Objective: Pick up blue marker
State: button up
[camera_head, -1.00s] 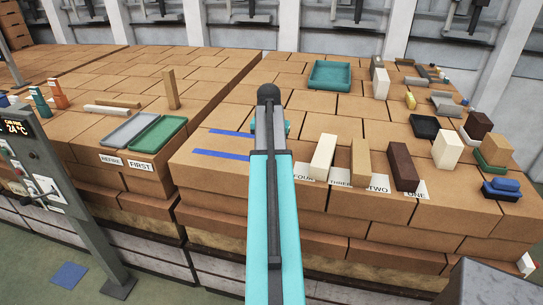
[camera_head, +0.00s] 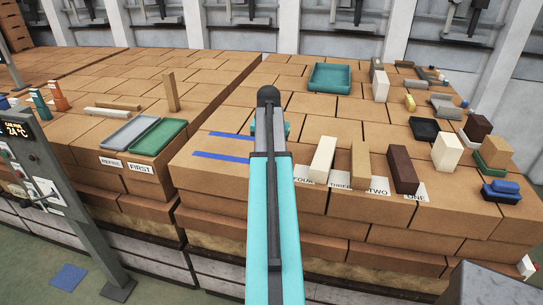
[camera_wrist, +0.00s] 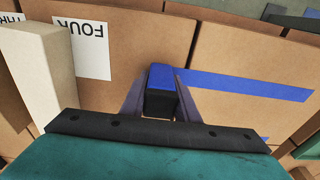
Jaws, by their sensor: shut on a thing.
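In the wrist view my gripper (camera_wrist: 161,98) is shut on a small block-shaped thing with a bright blue top and a dark side, which I take for the blue marker (camera_wrist: 161,77). It sits between the two fingers, over the brick surface near the end of a blue strip (camera_wrist: 245,85). I cannot tell whether it touches the brick. In the head view my own arm hides the gripper and the held thing.
A cream block (camera_head: 322,159) stands near the FOUR label, beside a tan block (camera_head: 360,164) and a dark brown block (camera_head: 402,170). A teal tray (camera_head: 331,78) lies farther back. Another blue piece (camera_head: 505,187) lies at the far right. Bare brick surrounds the strips.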

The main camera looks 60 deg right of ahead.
jog(key=shift+r+p, duration=0.85)
jog(key=shift+r, duration=0.55)
jog(key=s+a+r, duration=0.1)
jog(key=s+a, duration=0.8)
jog(key=s, duration=0.4)
jog(key=shift+s+r, duration=0.15)
jog(key=shift+r, duration=0.25)
